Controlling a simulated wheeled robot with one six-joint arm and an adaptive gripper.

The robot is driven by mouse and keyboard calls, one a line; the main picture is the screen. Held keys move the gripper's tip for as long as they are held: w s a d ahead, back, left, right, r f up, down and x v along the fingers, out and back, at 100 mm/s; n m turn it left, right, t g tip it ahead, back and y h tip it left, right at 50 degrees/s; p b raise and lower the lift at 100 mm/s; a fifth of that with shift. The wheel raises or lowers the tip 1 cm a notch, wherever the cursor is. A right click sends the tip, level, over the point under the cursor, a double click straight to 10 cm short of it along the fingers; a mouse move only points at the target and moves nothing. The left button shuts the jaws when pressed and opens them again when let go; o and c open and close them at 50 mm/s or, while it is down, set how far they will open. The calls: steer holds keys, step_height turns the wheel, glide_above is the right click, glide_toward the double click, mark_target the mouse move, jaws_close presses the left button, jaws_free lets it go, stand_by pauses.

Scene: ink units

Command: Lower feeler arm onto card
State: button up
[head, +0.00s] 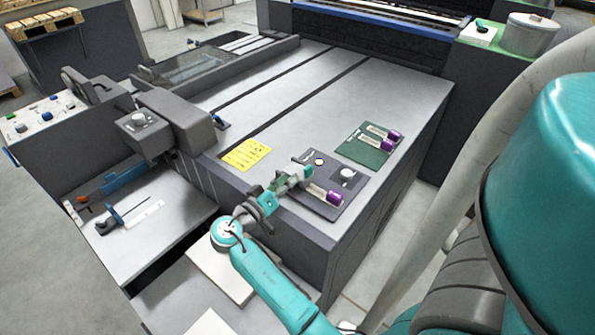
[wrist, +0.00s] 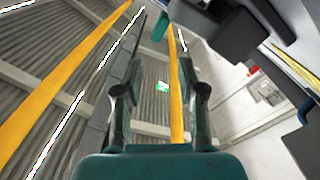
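My gripper (head: 294,176) hangs over the front edge of the grey machine top, beside the dark control panel. In the wrist view my gripper (wrist: 160,90) has its two dark fingers apart, with nothing held between them. On the lower left shelf, a dark block with a thin blue-grey arm (head: 128,212) looks like the feeler arm. A narrow white strip (head: 145,213) beside it may be the card. Whether they touch is too small to tell. Both are well left of my gripper, and I cannot identify either in the wrist view.
A yellow printed sheet (head: 246,154) lies on the machine top. The dark panel (head: 331,202) holds a knob and a purple-ended tube. A green mat (head: 363,150) carries two more tubes. A dark housing with a knob (head: 139,121) rises above the left shelf.

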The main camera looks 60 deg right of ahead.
steer(key=shift+v, duration=1.7)
